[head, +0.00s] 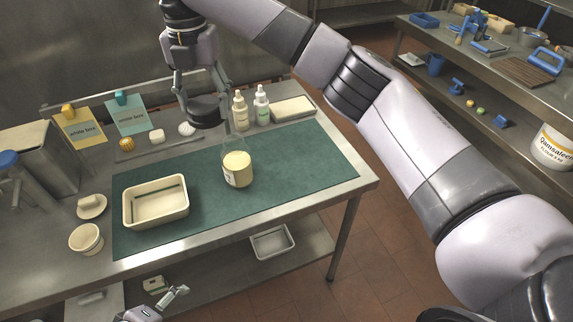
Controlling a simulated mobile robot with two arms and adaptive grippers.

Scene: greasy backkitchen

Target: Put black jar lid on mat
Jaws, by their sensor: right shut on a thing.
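My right gripper (203,95) points down over the back of the table and is shut on the black jar lid (204,111), a dark round disc held above the mat. The green mat (290,165) covers the middle of the steel table. A glass jar (237,168) with cream-coloured contents stands on the mat without a lid, in front of and to the right of the held lid. My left gripper (165,302) is low at the bottom edge, only partly in view, and its jaw state is unclear.
A cream tray (156,221) stands on the mat's left part. A cup (86,239) and a small dish (92,206) are left of the mat. Two dropper bottles (240,112) and a cream box (292,109) stand behind it. The mat's right side is clear.

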